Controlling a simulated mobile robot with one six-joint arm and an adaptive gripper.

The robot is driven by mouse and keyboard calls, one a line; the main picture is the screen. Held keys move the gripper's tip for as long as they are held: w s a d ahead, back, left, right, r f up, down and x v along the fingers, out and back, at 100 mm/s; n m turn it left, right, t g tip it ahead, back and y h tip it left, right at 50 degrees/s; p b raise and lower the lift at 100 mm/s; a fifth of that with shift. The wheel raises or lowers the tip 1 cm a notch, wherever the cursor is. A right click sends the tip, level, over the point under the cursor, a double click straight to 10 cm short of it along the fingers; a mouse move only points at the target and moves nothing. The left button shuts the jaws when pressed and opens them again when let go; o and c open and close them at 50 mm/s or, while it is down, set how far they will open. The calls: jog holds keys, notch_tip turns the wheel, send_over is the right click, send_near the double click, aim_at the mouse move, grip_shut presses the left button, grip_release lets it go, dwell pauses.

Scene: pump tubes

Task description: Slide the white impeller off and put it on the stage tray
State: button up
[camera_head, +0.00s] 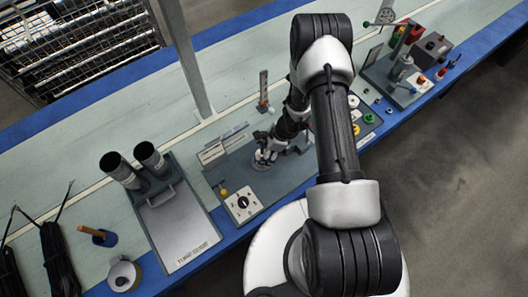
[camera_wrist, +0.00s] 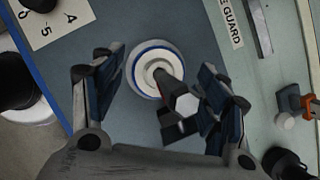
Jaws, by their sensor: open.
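A round white part with a blue ring, which looks like the white impeller (camera_wrist: 145,66), sits around a dark shaft (camera_wrist: 172,88) in the wrist view. My gripper (camera_wrist: 158,88) is open, with one finger on each side of the shaft; I cannot tell whether either finger touches the white part. In the head view my gripper (camera_head: 268,148) is low over the grey bench plate, and the white part (camera_head: 262,157) shows just below it, partly covered.
Two dark tubes (camera_head: 119,168) stand at the tray's back. A numbered dial plate (camera_head: 244,202) with a yellow knob beside it lies between tray and gripper. A post (camera_head: 190,65) rises behind. Coloured parts (camera_head: 368,118) and a fixture (camera_head: 402,72) stand to the right.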

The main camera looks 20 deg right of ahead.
jog(key=shift+c, duration=0.5)
jog(key=c, duration=1.3)
jog(key=shift+r+p, duration=0.3)
jog(key=shift+r, duration=0.35)
dwell(0.4)
jog(key=shift+r+p, duration=4.8)
jog(key=shift+r, duration=2.45)
